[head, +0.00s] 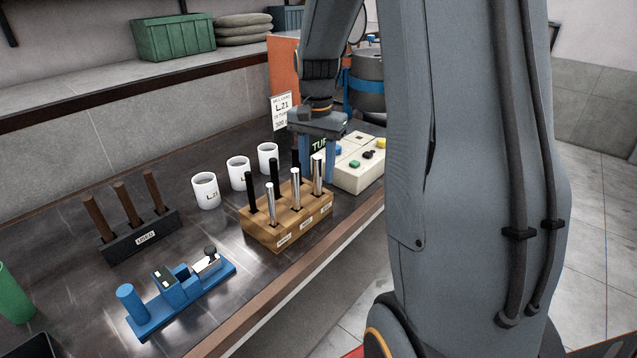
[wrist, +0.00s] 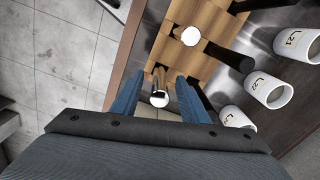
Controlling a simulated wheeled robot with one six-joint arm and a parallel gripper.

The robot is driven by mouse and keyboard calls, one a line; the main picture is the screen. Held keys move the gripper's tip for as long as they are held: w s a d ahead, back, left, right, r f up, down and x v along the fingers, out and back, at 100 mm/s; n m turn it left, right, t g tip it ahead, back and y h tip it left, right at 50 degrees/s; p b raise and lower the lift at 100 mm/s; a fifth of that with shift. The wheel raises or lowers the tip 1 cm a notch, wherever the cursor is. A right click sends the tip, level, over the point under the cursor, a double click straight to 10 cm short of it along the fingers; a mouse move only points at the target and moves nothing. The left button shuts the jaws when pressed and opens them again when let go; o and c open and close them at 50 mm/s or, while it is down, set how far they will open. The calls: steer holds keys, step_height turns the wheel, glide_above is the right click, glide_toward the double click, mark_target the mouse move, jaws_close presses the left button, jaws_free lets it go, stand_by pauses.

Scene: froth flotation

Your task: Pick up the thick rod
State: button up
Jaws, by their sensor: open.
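A wooden rack (head: 262,232) on the dark bench holds several upright rods, black ones in the back row and shiny steel ones in front. The right-hand steel rod (head: 318,170) looks the widest of the steel ones. My gripper (head: 318,178) points down over that end of the rack, its blue fingers open on either side of this rod. In the wrist view, my gripper (wrist: 160,82) has the shiny steel rod (wrist: 159,98) between its spread fingers, with gaps visible at both sides. The labels on the rack are too small to read.
White cups (head: 206,190) stand behind the rack. A dark stand (head: 140,240) with brown rods is at the left, and a blue fixture (head: 180,297) is in front. A pale button box (head: 358,176) stands close to the rack's right end.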

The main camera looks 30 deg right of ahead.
mark_target(317, 178)
steer(key=shift+d+f+p, duration=0.1)
steer(key=shift+f+p, duration=0.4)
steer(key=shift+f, duration=1.25)
steer(key=shift+w, duration=0.1)
jaws_close()
steer(key=shift+r, duration=0.15)
